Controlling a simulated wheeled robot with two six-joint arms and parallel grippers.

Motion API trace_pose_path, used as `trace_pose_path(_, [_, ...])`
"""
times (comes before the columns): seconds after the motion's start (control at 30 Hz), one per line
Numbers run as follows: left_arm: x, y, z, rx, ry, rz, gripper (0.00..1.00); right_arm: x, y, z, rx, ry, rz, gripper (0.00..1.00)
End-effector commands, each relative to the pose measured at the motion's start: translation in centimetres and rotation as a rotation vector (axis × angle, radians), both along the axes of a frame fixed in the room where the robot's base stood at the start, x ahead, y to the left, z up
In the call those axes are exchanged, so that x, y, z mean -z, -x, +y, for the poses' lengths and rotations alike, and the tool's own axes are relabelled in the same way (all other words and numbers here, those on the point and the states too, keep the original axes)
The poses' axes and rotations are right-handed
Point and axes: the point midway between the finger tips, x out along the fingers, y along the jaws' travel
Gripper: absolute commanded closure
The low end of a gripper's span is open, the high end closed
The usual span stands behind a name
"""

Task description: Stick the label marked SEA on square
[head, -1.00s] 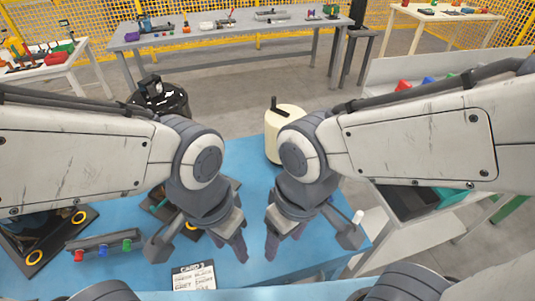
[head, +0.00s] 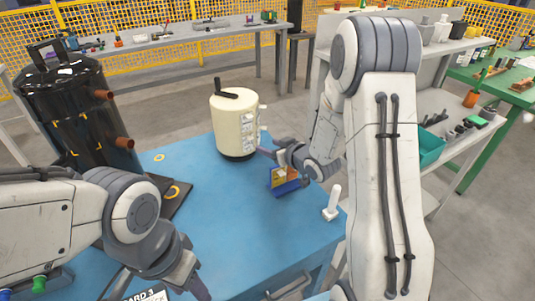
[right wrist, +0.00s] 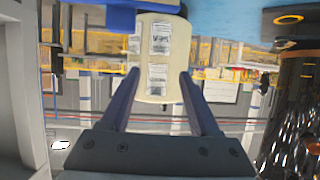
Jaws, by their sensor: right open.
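A cream cylinder (head: 237,128) with a black top handle stands on the blue table, with several white labels on its right side. In the right wrist view the cylinder (right wrist: 178,60) appears upside down between the fingers. One blurred label (right wrist: 158,36) there seems to read SEA, inverted. My right gripper (head: 268,150) is open at the cylinder's right side; its fingers (right wrist: 160,72) point at the labels, and I see no label held. A black tank (head: 80,110) at the left bears yellow corner marks (head: 72,140) outlining a square. My left gripper (head: 190,280) is low at the front; its jaw gap is unclear.
A blue and orange item (head: 286,178) is beneath my right gripper. A white bottle-like object (head: 333,203) stands at the table's right edge. A card (head: 150,294) lies at the front. The blue table (head: 225,205) is clear in the middle.

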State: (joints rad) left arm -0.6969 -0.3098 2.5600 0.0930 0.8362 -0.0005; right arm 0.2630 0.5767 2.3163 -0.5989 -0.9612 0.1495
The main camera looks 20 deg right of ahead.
Motion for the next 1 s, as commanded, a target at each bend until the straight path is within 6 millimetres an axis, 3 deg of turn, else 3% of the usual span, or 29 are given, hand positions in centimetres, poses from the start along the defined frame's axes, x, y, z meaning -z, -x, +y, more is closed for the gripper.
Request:
trace_pose_path(0.6, [-0.4,0.0,0.0,0.0,0.0,0.0,0.5,3.4,-8.1,2.1,0.0,-0.002,-0.006,0.38])
trace_pose_path(1.0, [-0.4,0.0,0.0,0.0,0.0,0.0,0.5,3.8,-9.2,2.4,0.001,-0.003,-0.005,0.38])
